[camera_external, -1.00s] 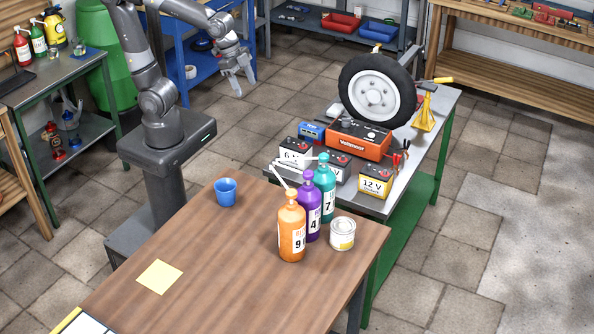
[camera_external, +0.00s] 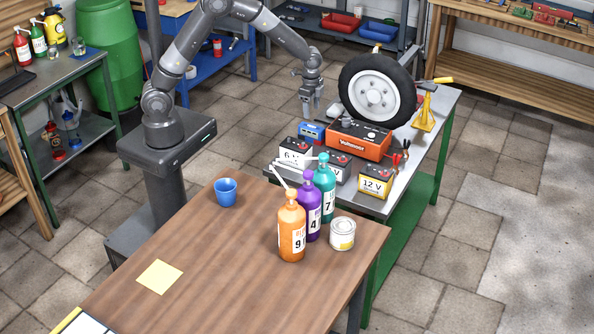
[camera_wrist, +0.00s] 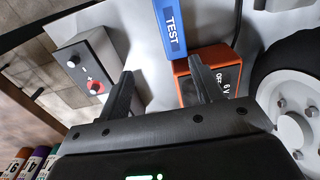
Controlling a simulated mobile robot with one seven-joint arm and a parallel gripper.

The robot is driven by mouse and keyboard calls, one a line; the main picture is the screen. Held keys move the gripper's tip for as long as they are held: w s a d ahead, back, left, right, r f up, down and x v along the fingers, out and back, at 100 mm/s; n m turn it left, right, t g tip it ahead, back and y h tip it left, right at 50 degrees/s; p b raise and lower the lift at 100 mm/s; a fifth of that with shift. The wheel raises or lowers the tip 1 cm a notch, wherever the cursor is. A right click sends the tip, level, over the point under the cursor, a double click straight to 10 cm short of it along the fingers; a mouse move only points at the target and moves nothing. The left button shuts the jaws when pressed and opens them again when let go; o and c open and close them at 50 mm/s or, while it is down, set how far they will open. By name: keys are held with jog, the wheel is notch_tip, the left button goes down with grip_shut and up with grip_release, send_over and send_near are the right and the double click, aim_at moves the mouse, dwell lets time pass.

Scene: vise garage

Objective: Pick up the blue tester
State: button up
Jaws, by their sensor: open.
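The blue tester (camera_external: 311,132) lies on the metal bench, beside the left end of the orange Voltmaor box (camera_external: 358,140). In the wrist view the tester (camera_wrist: 171,28) shows at the top, with the word TEST on it, cut off by the frame edge. My gripper (camera_external: 311,110) is open and empty, pointing down just above the tester in the external view. In the wrist view my gripper's fingers (camera_wrist: 162,82) are spread, and the tester is beyond the tips, not between them.
The tyre (camera_external: 375,90) stands behind the orange box. A 6 V battery (camera_external: 294,153) and a 12 V battery (camera_external: 375,182) are at the bench's front. A yellow jack stand (camera_external: 425,112) is at right. Several bottles and a blue cup (camera_external: 226,192) stand on the wooden table.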

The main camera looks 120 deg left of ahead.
aim_at(312, 127)
jog(key=shift+s+a+f, duration=0.25)
jog(key=shift+a+f, duration=0.75)
jog(key=shift+f, duration=0.25)
notch_tip(312, 127, down, 5)
jog(key=shift+s+a+r, duration=0.1)
jog(key=shift+s+a+f, duration=0.1)
jog(key=shift+f, duration=1.45)
jog(key=shift+s+a+f, duration=0.1)
jog(key=shift+f, duration=1.45)
jog(key=c, duration=1.2)
jog(key=shift+o, duration=0.2)
jog(key=shift+r, duration=0.15)
